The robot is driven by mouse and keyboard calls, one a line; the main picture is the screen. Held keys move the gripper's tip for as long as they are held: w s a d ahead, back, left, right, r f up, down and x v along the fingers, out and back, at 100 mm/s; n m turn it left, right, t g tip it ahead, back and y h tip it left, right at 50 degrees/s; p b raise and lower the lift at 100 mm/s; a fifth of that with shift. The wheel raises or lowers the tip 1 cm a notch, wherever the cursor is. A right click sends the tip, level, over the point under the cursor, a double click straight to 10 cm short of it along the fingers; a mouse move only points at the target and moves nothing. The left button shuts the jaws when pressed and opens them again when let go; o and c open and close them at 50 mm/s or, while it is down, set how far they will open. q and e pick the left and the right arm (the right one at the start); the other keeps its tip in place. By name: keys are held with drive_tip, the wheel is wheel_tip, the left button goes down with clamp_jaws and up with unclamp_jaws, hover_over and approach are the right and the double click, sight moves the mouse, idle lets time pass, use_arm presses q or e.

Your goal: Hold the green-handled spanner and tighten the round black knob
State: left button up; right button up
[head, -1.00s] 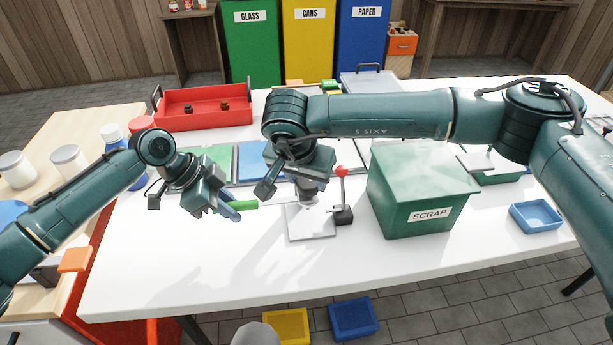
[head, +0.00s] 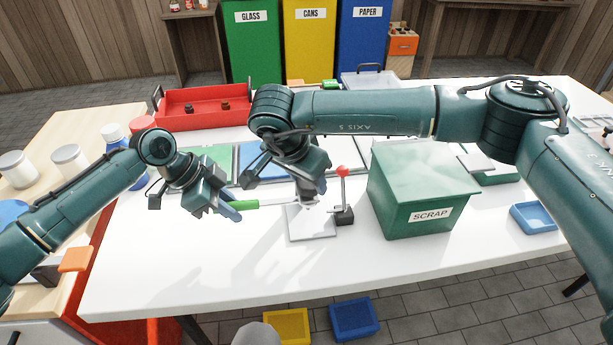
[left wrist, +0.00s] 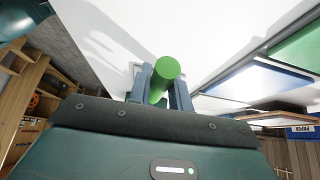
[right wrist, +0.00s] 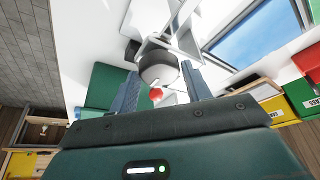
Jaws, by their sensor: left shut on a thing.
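The spanner's green handle (head: 244,205) is in my left gripper (head: 232,208), which is shut on it; the handle's round end (left wrist: 167,68) shows between the fingers in the left wrist view. The spanner's metal shaft runs right toward the pale square plate (head: 312,226); its far end is hidden. My right gripper (head: 314,184) is above that plate, pointing down. In the right wrist view the round dark grey knob (right wrist: 158,67) lies between the spread fingers of the right gripper (right wrist: 160,84), with gaps at its sides. My gripper mostly covers the knob in the head view.
A red-balled lever on a black base (head: 344,216) stands close to the right of the plate. The green SCRAP box (head: 415,200) is further right, with a blue tray (head: 533,216) beyond. A red tray (head: 205,108) is at the back left. The front of the bench is clear.

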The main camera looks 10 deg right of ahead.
drive_tip(key=o, duration=0.4)
drive_tip(key=shift+c, duration=0.2)
drive_tip(key=v, duration=1.2)
use_arm(q)
drive_tip(key=o, duration=1)
drive_tip(key=shift+c, duration=0.2)
drive_tip(key=shift+r, duration=0.1)
use_arm(e)
drive_tip(key=shift+r, duration=0.1)
use_arm(q)
wheel_tip(320, 180, up, 7)
drive_tip(key=p, duration=0.7)
drive_tip(key=shift+r, duration=0.2)
use_arm(e)
wheel_tip(320, 180, up, 7)
